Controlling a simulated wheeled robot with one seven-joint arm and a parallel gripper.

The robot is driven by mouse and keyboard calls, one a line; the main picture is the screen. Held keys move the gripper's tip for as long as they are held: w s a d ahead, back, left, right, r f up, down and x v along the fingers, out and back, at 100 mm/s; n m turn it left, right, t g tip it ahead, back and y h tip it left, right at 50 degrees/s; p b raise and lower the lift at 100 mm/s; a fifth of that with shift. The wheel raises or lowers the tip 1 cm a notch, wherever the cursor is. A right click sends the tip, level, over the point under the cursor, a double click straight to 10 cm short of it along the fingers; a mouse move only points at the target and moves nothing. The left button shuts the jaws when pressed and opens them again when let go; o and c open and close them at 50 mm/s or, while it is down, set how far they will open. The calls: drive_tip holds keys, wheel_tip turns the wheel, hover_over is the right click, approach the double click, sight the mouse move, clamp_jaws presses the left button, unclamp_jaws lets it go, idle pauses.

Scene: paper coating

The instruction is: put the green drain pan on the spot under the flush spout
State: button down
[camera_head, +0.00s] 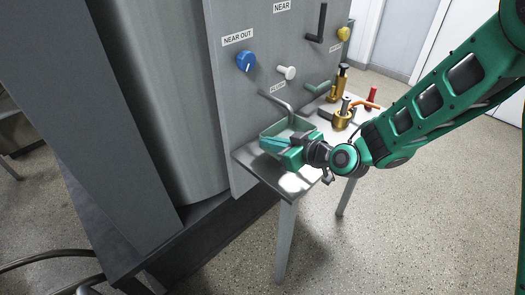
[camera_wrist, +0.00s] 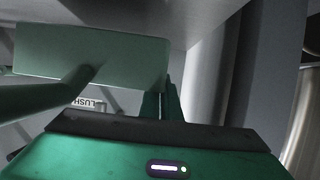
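The green drain pan (camera_head: 272,130) is a shallow, pale green tray at the near-left side of the small grey table, beside the panel. The grey flush spout (camera_head: 278,102) comes out of the panel and bends down over the pan. My gripper (camera_head: 273,144) is at the pan's near side, its fingers close together on the pan's edge. In the wrist view, the pan (camera_wrist: 115,58) fills the upper left and its right end meets my narrow-set fingertips (camera_wrist: 163,103). My gripper hides part of the pan, and I cannot tell whether its base touches the table.
The grey table (camera_head: 246,157) has a bare near corner. Brass fittings (camera_head: 342,118) and a red-handled item (camera_head: 372,97) stand at its far right. The panel carries a blue knob (camera_head: 246,62), a white knob (camera_head: 287,72) and a black lever (camera_head: 319,25).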

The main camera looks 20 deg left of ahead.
sight(264, 149)
drive_tip(key=shift+w+f, duration=0.1)
drive_tip(key=shift+f, duration=1.65)
drive_tip(key=c, duration=2)
unclamp_jaws()
drive_tip(key=shift+f, duration=0.1)
drive_tip(key=v, duration=1.2)
drive_tip(key=shift+d, duration=0.1)
